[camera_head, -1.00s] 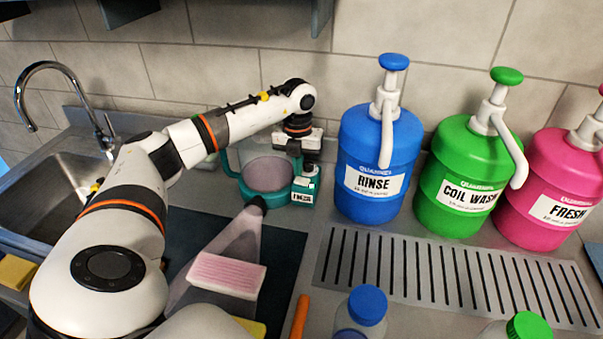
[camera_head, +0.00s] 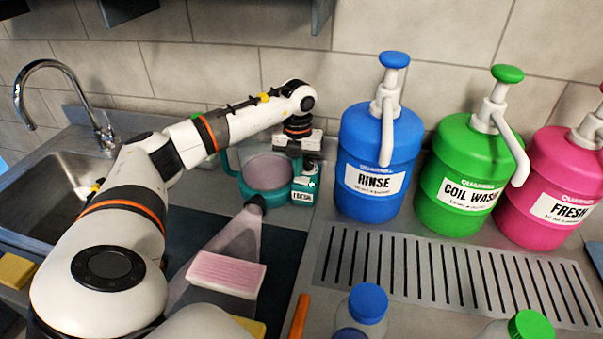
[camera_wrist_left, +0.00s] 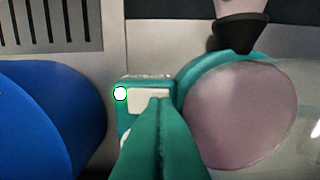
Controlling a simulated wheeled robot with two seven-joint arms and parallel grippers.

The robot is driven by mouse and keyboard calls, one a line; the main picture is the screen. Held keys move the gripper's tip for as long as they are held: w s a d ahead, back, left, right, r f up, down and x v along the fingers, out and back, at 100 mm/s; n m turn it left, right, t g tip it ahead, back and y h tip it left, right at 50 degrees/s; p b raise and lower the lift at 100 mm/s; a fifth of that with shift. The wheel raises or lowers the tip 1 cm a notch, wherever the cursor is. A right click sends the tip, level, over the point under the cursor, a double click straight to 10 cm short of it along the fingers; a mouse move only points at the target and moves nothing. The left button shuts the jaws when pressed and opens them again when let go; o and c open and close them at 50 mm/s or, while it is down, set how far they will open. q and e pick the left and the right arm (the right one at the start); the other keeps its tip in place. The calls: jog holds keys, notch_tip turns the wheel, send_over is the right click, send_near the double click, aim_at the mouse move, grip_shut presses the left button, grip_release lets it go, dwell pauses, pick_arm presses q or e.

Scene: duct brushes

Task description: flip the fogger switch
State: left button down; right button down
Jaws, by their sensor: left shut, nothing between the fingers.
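The fogger (camera_head: 265,172) is a teal unit with a pinkish round tank, standing on the counter left of the blue jug. Its small switch box (camera_head: 303,194) is on its right side. In the left wrist view, the box carries a pale switch plate (camera_wrist_left: 147,97) and a bright white lamp (camera_wrist_left: 120,93) with a green rim. My left gripper (camera_wrist_left: 160,101) is shut and empty, its teal fingertips over the plate and partly hiding it. Whether they touch it is unclear. A pale see-through cone (camera_head: 228,242) spreads from the black nozzle (camera_head: 254,202). My right gripper is not seen.
Blue RINSE (camera_head: 376,160), green COIL WASH (camera_head: 466,182) and pink FRESH (camera_head: 555,190) pump jugs stand on the right. A pink sponge block (camera_head: 226,275) lies on the dark mat. A slotted drain plate (camera_head: 450,270) and capped bottles are in front; a sink (camera_head: 60,172) is left.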

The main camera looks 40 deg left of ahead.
pick_arm(q)
jog(key=shift+d+f+b, duration=0.1)
jog(key=shift+f+b, duration=0.2)
jog(key=shift+f, duration=0.3)
jog(key=shift+s, duration=0.1)
jog(key=shift+r+p, duration=0.75)
jog(key=shift+r, duration=0.1)
jog(key=shift+r+p, duration=2.05)
jog(key=shift+r, duration=0.65)
jog(key=shift+f, duration=0.1)
